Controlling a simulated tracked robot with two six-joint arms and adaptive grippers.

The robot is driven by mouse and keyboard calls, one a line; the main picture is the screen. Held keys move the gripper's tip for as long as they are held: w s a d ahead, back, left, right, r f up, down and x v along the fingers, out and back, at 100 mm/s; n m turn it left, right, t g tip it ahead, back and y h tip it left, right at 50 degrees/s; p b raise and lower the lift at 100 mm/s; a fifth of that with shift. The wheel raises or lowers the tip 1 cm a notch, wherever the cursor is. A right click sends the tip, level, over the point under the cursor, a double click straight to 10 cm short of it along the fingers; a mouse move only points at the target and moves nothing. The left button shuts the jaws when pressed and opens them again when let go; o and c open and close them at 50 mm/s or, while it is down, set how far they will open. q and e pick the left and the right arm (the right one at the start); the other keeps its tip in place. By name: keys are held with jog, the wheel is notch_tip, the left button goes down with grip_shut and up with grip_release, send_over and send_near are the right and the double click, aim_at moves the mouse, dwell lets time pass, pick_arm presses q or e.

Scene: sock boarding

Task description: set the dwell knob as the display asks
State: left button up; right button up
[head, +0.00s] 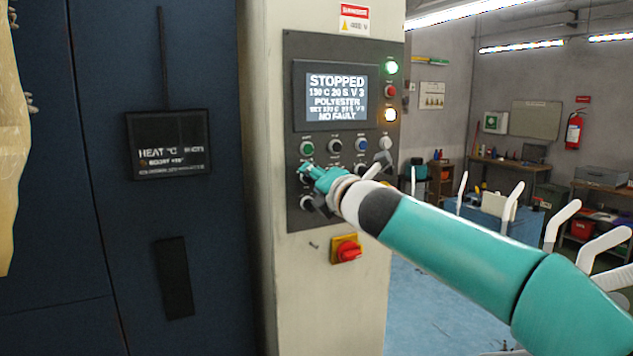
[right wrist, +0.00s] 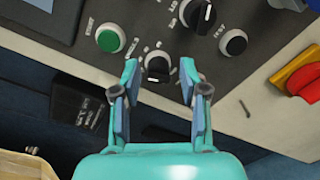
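The control panel display (head: 336,96) reads STOPPED, 130 C 20 S V 3, POLYESTER and NO FAULT; the smaller set line is too blurred to read surely. My right gripper (head: 305,170) is at the left of the panel's middle row, just below the green button (head: 307,147), and hides the knob there. In the right wrist view my right gripper (right wrist: 159,67) is open, with a small black knob (right wrist: 157,69) between its fingertips and a gap on each side. The knob's label is unreadable. My left gripper is not in view.
A larger black knob (right wrist: 198,15), a black button (right wrist: 233,42) and the green button (right wrist: 110,38) are close around the fingers. A red rotary switch (head: 348,250) on a yellow plate sits below the panel. A dark blue cabinet (head: 215,250) stands left.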

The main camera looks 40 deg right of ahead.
dwell(0.3)
jog(key=v, duration=1.2)
jog(key=shift+f, duration=0.1)
